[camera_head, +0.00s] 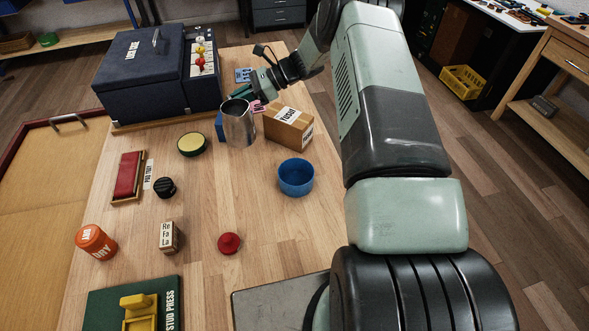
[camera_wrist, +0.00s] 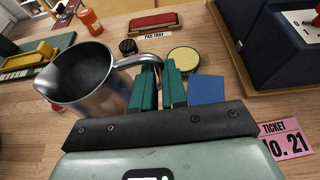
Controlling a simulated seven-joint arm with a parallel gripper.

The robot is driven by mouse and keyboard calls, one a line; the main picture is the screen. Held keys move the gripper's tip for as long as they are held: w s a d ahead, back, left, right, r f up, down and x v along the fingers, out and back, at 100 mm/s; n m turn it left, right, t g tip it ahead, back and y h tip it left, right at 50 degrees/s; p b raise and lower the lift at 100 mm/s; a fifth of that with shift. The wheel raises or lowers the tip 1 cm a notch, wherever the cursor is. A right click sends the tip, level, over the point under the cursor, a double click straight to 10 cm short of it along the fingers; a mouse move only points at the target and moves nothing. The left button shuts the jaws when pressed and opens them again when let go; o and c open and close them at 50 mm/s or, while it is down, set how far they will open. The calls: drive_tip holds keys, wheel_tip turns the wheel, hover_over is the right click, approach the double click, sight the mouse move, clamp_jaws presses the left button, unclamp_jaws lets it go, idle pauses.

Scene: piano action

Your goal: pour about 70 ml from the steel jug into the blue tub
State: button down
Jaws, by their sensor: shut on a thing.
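The steel jug (camera_head: 238,124) is near the back middle of the bench, close to upright. My gripper (camera_head: 252,97) is behind it, mostly hidden in the head view. In the wrist view, my gripper's green fingers (camera_wrist: 160,88) are shut on the handle of the jug (camera_wrist: 95,80). The dark inside of the jug shows, but I cannot tell the liquid level. I cannot tell whether the jug touches the bench. The blue tub (camera_head: 296,177) stands upright on the bench, in front and to the right of the jug. Its inside looks empty.
A cardboard box (camera_head: 288,129) stands right of the jug, behind the tub. A yellow-topped round tin (camera_head: 192,144) is left of the jug. A dark blue case (camera_head: 145,75) fills the back left. A red knob (camera_head: 229,243) lies nearer. Bench between jug and tub is clear.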

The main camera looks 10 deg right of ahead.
drive_tip(key=w+d, duration=0.1)
drive_tip(key=d, duration=0.1)
drive_tip(key=w+d, duration=0.1)
drive_tip(key=d, duration=0.2)
drive_tip(key=w+d+r, duration=0.1)
drive_tip(key=w+d, duration=0.1)
drive_tip(key=d, duration=0.1)
drive_tip(key=shift+d, duration=0.2)
drive_tip(key=shift+d+n, duration=0.3)
drive_tip(key=shift+d, duration=0.25)
drive_tip(key=shift+r, duration=0.1)
drive_tip(key=s+d+r+n+t+y, duration=0.2)
drive_tip(key=s+r+n+t+y, duration=0.1)
drive_tip(key=s+n, duration=0.5)
drive_tip(key=shift+s+r+t, duration=0.4)
drive_tip(key=shift+s+t, duration=0.2)
drive_tip(key=shift+s, duration=0.2)
drive_tip(key=shift+s+d+f+n+y, duration=0.1)
drive_tip(key=shift+s+n+y, duration=0.3)
drive_tip(key=shift+n, duration=0.2)
drive_tip(key=shift+s+d+f+n+y, duration=0.1)
drive_tip(key=shift+s+n+y, duration=0.1)
drive_tip(key=shift+s+n, duration=0.2)
drive_tip(key=shift+s+d+f+n+y, duration=0.1)
drive_tip(key=shift+s+n+y, duration=0.1)
drive_tip(key=shift+s+n, duration=0.15)
idle(0.5)
drive_tip(key=shift+f, duration=0.1)
